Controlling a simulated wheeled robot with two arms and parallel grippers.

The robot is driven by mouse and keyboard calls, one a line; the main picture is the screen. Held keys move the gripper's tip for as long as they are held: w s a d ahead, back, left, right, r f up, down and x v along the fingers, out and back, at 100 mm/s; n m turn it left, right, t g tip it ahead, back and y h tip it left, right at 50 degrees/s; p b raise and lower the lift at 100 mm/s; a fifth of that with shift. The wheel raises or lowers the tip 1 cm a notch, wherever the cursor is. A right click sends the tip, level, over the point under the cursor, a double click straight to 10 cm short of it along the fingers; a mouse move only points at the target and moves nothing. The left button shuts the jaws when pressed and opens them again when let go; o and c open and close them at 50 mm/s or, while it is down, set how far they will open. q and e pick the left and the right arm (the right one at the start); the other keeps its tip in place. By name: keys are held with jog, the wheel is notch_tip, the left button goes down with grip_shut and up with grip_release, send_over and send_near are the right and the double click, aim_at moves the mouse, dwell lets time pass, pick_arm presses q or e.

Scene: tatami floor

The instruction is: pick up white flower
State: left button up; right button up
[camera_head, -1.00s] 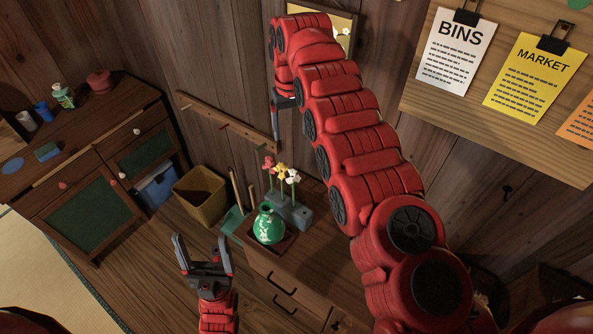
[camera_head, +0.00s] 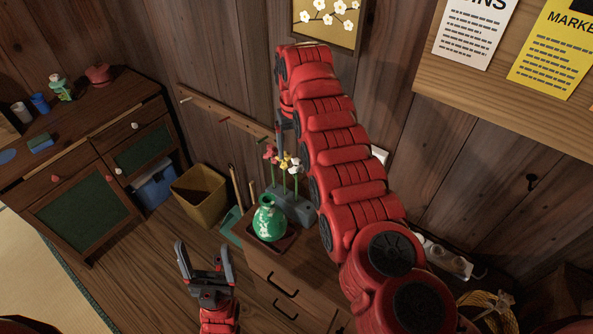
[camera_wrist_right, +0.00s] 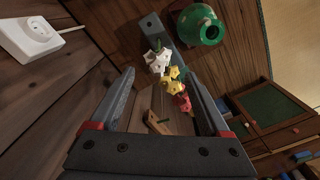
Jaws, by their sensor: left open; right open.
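The white flower (camera_head: 295,164) stands beside a yellow flower (camera_head: 286,160) and a red flower (camera_head: 270,152) in a grey holder (camera_head: 293,208) on a small wooden cabinet. In the right wrist view, the white flower (camera_wrist_right: 157,60) shows beyond the fingertips, with the yellow flower (camera_wrist_right: 172,77) and red flower (camera_wrist_right: 183,102) between the fingers in the picture. My right gripper (camera_wrist_right: 160,75) is open and empty, pointing down above the flowers; contact cannot be told. My left gripper (camera_head: 204,250) is open and empty, low and left of the cabinet.
A green vase (camera_head: 268,220) on a dark tray (camera_head: 286,241) stands in front of the holder. A peg rail (camera_head: 225,112) and wooden wall are behind. A wall outlet (camera_wrist_right: 35,38) shows in the right wrist view. A yellow bin (camera_head: 199,195) stands left of the cabinet.

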aim_at(297, 158)
jog(key=shift+d+f+p, duration=0.1)
jog(key=shift+f+p, duration=0.45)
notch_tip(297, 158, down, 4)
jog(key=shift+s+d+r+p, duration=0.1)
jog(key=shift+d+r+p, duration=0.05)
jog(key=shift+p, duration=0.7)
grip_shut()
